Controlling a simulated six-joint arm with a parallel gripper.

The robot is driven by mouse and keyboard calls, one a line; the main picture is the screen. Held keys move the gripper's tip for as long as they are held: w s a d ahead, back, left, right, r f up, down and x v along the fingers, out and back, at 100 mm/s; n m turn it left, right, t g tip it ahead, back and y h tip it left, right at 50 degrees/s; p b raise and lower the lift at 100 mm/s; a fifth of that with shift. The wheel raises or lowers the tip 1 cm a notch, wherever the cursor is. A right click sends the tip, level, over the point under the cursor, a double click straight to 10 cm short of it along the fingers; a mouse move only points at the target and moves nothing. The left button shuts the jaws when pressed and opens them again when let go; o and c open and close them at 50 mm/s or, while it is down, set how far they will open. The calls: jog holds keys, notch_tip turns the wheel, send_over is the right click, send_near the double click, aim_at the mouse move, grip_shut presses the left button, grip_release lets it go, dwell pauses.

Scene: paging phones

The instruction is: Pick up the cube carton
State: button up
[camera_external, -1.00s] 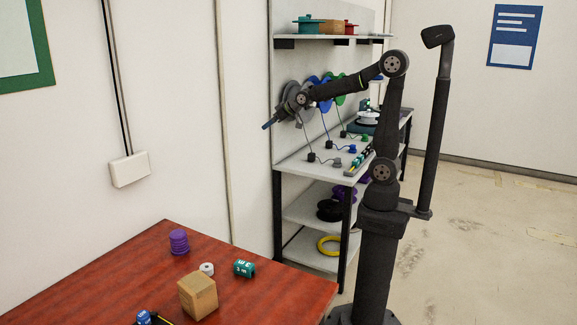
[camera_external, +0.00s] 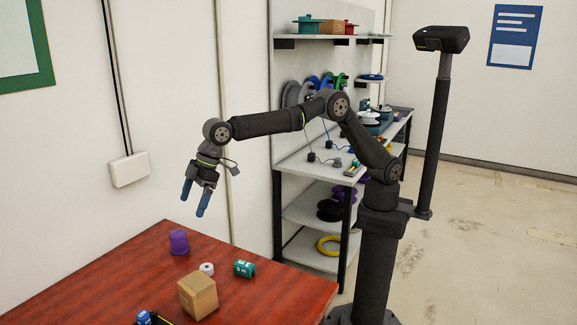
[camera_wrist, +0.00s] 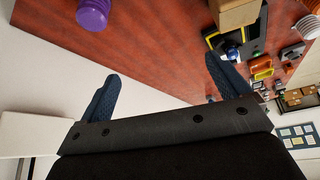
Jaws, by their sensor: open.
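The cube carton (camera_external: 198,296) is a brown cardboard box standing on the red wooden table (camera_external: 272,294). In the wrist view the carton (camera_wrist: 236,12) is cut off by the top edge, right of centre. My gripper (camera_external: 195,198) is open and empty, with its blue fingers pointing down. It is in the air above the far part of the table, well above the carton and apart from it. In the wrist view my gripper (camera_wrist: 160,82) shows its two fingers spread apart with nothing between them.
A purple ribbed object (camera_external: 179,242), a small white roll (camera_external: 207,269) and a green cylinder (camera_external: 244,268) stand beyond the carton. A blue item (camera_external: 144,317) lies at the front left. A shelf unit (camera_external: 300,168) with spools stands behind the table. The table's right part is bare.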

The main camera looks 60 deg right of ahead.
jog(key=n+g, duration=0.1)
jog(key=n, duration=0.1)
send_near(197, 279)
jog(key=shift+h, duration=0.3)
jog(key=x, duration=0.8)
jog(key=shift+a+r, duration=0.1)
jog(key=shift+a, duration=0.15)
jog(key=shift+s+d+x, duration=0.15)
jog(key=shift+x, duration=1.3)
jog(key=shift+s+d+x, duration=0.15)
jog(key=shift+d+x, duration=0.05)
jog(key=shift+x, duration=1.3)
jog(key=c, duration=1.2)
